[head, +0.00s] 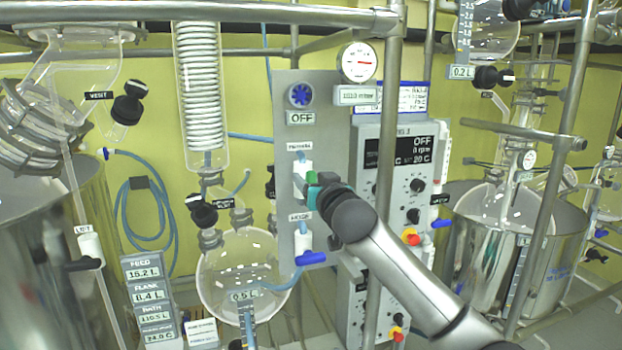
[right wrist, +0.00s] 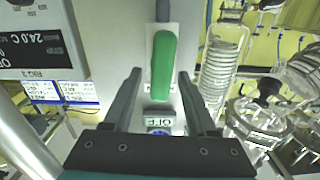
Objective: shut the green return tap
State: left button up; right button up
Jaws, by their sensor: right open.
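The green return tap (head: 311,178) is on the grey panel in the middle of the head view, mostly hidden by my right gripper (head: 320,184). In the right wrist view its long green handle (right wrist: 162,65) lies in line with the dark pipe stub at the top of that view. My right gripper (right wrist: 161,76) is open, with one finger on each side of the handle. A gap shows between the handle and each finger. In the head view my right arm comes in from the lower right. My left gripper is not in view.
A blue knob (head: 300,95) and an OFF label (head: 300,118) are above the tap, and a blue-handled tap (head: 310,258) is below. A round flask (head: 243,270) hangs at lower left. A metal post (head: 388,130) and a control box (head: 408,160) stand close on the right.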

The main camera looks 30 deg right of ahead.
grip_shut()
dwell(0.4)
